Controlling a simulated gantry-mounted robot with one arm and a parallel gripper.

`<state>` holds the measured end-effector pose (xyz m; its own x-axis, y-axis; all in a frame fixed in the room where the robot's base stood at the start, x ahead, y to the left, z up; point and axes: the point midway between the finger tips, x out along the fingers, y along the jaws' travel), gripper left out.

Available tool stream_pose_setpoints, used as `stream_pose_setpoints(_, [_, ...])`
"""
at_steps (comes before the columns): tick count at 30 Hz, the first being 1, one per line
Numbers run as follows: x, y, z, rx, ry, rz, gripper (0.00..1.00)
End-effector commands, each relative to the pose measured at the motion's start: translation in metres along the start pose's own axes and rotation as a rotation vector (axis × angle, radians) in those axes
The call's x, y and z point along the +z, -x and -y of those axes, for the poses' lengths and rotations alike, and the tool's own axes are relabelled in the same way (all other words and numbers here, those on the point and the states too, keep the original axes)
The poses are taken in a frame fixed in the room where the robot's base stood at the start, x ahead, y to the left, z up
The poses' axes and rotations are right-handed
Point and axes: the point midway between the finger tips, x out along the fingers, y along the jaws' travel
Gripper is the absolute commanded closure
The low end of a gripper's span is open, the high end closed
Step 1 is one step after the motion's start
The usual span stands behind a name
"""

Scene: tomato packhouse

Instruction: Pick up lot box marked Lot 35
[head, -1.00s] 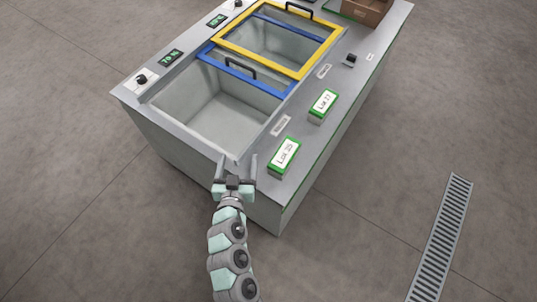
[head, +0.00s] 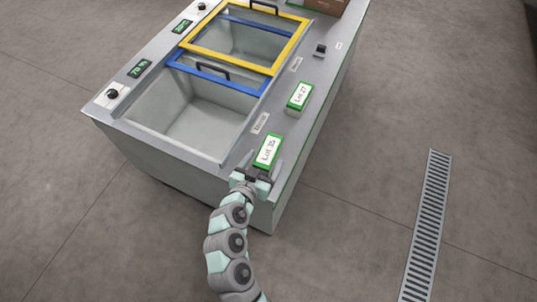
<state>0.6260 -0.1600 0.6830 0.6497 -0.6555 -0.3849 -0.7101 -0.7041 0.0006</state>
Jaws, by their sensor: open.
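The lot box marked Lot 35 (head: 268,150) is a small green box with a white label on top. It sits on the right-hand ledge of the grey counter, near its front corner. My gripper (head: 261,166) is open at the near end of this box, with its fingers close to the box's sides. I cannot tell whether the fingers touch it. A similar green box marked Lot 27 (head: 300,95) stands farther back on the same ledge, apart from my gripper.
The grey counter (head: 122,122) has an open basin left of the boxes, with blue (head: 218,80) and yellow (head: 228,63) framed lids behind. A dark knob-like fitting (head: 320,50) and a brown carton (head: 325,6) are farther back. A floor drain (head: 426,225) lies right.

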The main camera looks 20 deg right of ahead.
Motion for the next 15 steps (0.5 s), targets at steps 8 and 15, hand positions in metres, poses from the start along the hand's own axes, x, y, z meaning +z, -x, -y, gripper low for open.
stream_pose_setpoints(8, [-0.002,-0.038,0.003,0.001,-0.002,-0.005,0.24])
stream_pose_setpoints(15, [-0.002,-0.05,0.003,0.0,0.001,-0.001,0.24])
